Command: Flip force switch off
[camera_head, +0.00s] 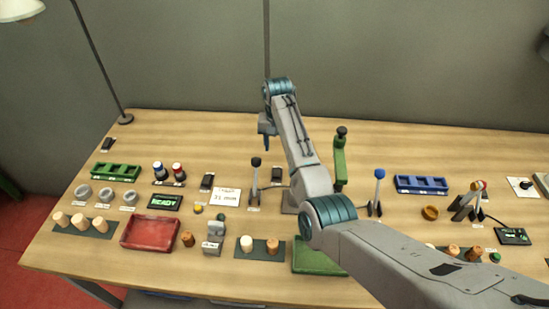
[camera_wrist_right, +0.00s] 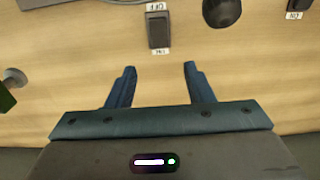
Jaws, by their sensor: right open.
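A black rocker switch (camera_wrist_right: 158,30) lies on the table in the right wrist view, with an OFF label at one end and another small label at the other. It appears to be the dark switch (camera_head: 276,174) beside the arm in the head view. No label reading "force" is legible, and I cannot tell which way it is tilted. My right gripper (camera_head: 266,130) is above the table behind the switch. In its wrist view the gripper (camera_wrist_right: 160,68) is open and empty, pointing toward the switch without touching it. My left gripper is not in view.
A black-knobbed lever (camera_head: 255,162) stands close beside the switch; its knob (camera_wrist_right: 221,12) shows in the wrist view. A green press (camera_head: 339,160) stands on the other side. Other dark switches (camera_head: 207,181) are on the table. The back strip of table is mostly clear.

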